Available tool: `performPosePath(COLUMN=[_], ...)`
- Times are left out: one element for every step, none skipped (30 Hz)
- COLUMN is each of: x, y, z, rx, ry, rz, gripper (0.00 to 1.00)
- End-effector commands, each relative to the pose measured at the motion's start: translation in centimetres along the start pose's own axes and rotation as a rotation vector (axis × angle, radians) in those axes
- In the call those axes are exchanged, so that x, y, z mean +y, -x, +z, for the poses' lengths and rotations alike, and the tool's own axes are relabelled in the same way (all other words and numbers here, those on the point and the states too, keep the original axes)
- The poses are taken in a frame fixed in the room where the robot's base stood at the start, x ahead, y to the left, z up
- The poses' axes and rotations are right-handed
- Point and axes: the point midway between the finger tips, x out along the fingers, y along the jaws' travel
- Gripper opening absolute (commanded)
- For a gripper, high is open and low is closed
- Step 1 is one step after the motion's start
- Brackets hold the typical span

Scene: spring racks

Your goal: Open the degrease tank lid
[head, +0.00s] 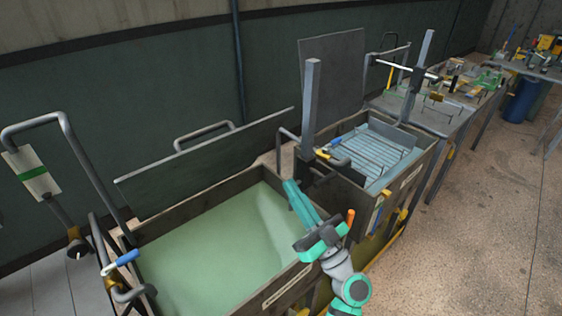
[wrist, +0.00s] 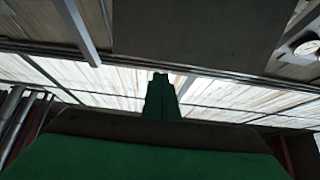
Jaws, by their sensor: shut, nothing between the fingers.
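A rectangular tank of pale green liquid (head: 215,250) stands in the front of the head view. Its grey lid (head: 207,165) stands raised along the back edge, with a bent tube handle (head: 204,134) on its top edge. The tank is uncovered. The label on its front is too small to read, so I cannot tell by name whether it is the degrease tank. My gripper (head: 290,184), teal, is over the right end of this tank, shut and empty, apart from the lid. In the wrist view its shut fingers (wrist: 160,78) point up at the ceiling.
A second tank (head: 350,190) with a slatted rack (head: 375,148) stands to the right, a flat panel (head: 333,75) upright behind it. A square post (head: 310,105) rises between the tanks. A blue-handled tool (head: 122,261) sits at the left rim. Floor at right is clear.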

Motion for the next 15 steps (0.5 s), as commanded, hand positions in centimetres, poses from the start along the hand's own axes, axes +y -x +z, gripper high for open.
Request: performPosePath(x=[-0.1,-0.1,-0.1,-0.1,-0.1,-0.1,-0.1,-0.1,-0.1,-0.1,-0.1,-0.1,-0.1,-0.1,-0.1], y=[-0.7,-1.1,-1.7,-2.2,-2.8,-3.5,-4.1,-4.6,-5.4,-6.0,-6.5,-7.3,-7.9,-8.4,-9.1], z=[0.0,-0.1,-0.1,-0.1,-0.1,-0.1,-0.1,-0.1,-0.1,-0.1,-0.1,-0.1,-0.1,-0.1,-0.1], rx=[0.001,0.001,0.001,0.002,0.001,0.001,0.002,0.002,0.001,0.001,0.001,0.002,0.001,0.001,0.001], ry=[0.001,0.002,0.002,0.002,0.002,0.003,0.002,0.002,0.003,0.003,0.002,0.002,0.002,0.002,0.002], rz=[-0.003,-0.004,-0.003,-0.004,-0.005,-0.004,-0.004,-0.004,-0.004,-0.004,-0.005,-0.004,-0.004,-0.004,-0.003], gripper=[0.0,0.0,0.0,0.0,0.0,0.0,0.0,0.0,0.0,0.0,0.0,0.0,0.0,0.0,0.0])
